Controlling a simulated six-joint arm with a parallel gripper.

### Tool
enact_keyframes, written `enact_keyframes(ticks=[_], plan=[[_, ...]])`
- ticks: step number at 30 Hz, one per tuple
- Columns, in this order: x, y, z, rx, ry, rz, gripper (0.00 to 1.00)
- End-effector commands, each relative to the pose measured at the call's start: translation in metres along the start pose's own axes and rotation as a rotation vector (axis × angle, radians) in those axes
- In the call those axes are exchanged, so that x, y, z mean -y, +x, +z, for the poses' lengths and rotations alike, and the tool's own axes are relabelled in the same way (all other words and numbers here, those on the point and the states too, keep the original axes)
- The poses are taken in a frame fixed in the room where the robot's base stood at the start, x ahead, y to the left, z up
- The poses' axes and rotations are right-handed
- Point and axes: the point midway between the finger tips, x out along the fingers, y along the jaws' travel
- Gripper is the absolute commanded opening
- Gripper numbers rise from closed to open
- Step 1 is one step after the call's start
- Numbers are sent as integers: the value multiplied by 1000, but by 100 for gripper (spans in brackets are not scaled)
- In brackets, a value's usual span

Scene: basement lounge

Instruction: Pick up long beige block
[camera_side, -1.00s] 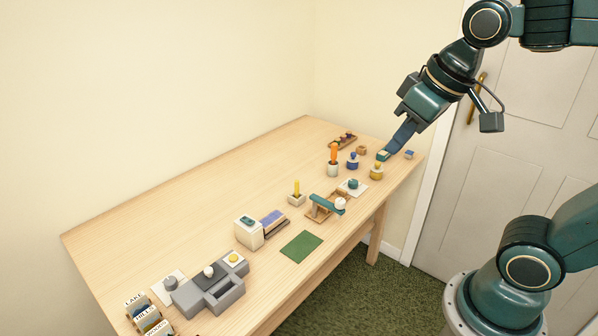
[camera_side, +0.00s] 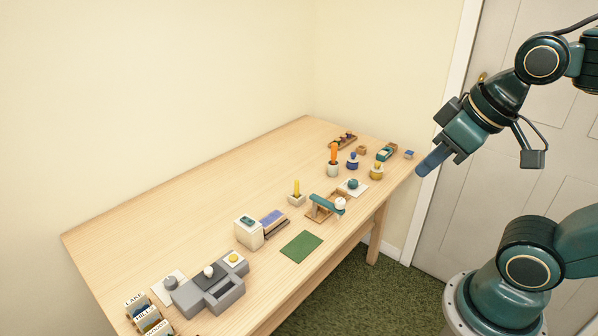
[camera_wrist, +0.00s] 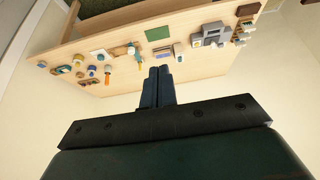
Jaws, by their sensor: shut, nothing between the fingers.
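I cannot make out a long beige block for certain in either view. A small tan block (camera_side: 361,150) sits near the table's far end, but it looks short. A green-topped piece with a pale side (camera_side: 386,153) stands to its right. My gripper (camera_side: 421,171) is shut and empty, just off the right edge of the table and clear of all objects. In the wrist view its fingers (camera_wrist: 158,72) are together with nothing between them.
Open air lies between table and door.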

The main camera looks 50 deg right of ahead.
Motion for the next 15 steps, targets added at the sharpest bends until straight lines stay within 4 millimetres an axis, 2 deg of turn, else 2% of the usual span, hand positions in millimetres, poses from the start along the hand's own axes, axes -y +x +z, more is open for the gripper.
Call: enact_keyframes(ticks=[6, 8, 15], plan=[[0, 0, 0, 0, 0, 0, 0], [0, 0, 0, 0, 0, 0, 10], [0, 0, 0, 0, 0, 0, 57]])
